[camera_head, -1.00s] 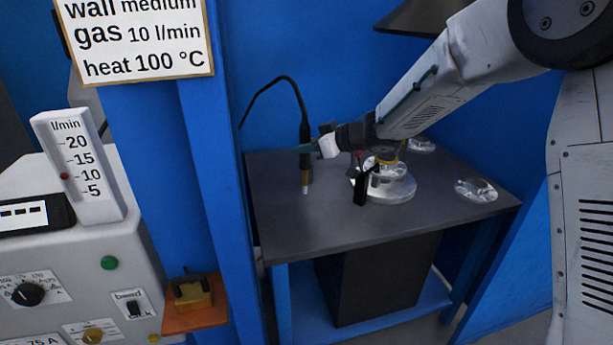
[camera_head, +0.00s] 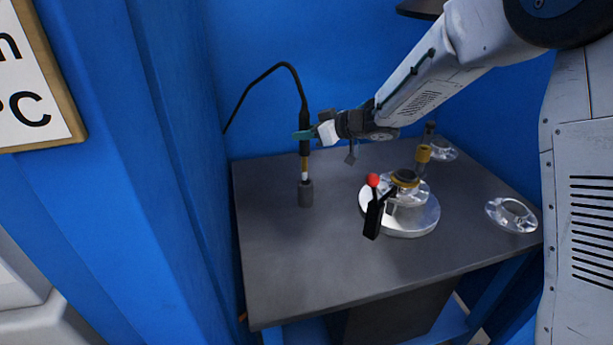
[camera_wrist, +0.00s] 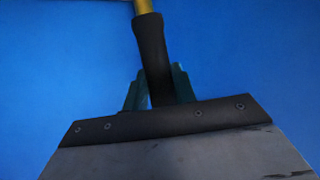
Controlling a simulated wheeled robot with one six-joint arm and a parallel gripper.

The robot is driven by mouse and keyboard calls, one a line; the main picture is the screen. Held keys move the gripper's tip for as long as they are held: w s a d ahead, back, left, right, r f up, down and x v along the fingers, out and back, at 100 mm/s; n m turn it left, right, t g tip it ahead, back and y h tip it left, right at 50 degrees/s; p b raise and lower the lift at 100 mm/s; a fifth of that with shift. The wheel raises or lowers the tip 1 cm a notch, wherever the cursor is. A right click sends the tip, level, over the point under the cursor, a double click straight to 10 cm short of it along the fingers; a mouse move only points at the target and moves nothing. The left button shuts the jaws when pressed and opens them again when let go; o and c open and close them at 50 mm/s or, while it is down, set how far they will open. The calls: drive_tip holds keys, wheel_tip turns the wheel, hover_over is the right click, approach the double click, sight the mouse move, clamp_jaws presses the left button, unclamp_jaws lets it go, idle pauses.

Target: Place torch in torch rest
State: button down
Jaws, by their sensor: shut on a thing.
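The torch (camera_head: 304,148) has a black handle, a brass-coloured neck and a white tip. It hangs upright, tip down, with its black cable arching up and left. My gripper (camera_head: 304,135) is shut on the handle with its green fingers. In the wrist view the handle (camera_wrist: 152,50) is between the fingers (camera_wrist: 158,88), with the yellow neck (camera_wrist: 144,6) at the top edge. A short dark grey cylinder (camera_head: 305,194), seemingly the torch rest, stands on the table directly below the tip. The white tip meets its top in the picture; I cannot tell whether it is inside.
The dark table (camera_head: 290,260) is clear in front. A round metal fixture (camera_head: 410,222) with a red-knobbed black clamp (camera_head: 373,215) stands right of the torch. A clear flanged piece (camera_head: 511,214) lies at the right edge, another (camera_head: 443,149) at the back. Blue walls stand behind and left.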

sight(305, 159)
wheel_tip(305, 159, down, 8)
drive_tip(key=shift+a+r, duration=0.1)
drive_tip(key=shift+s, duration=0.1)
idle(0.3)
drive_tip(key=c, duration=1.1)
unclamp_jaws()
drive_tip(key=shift+f, duration=0.2)
drive_tip(key=shift+c, duration=0.2)
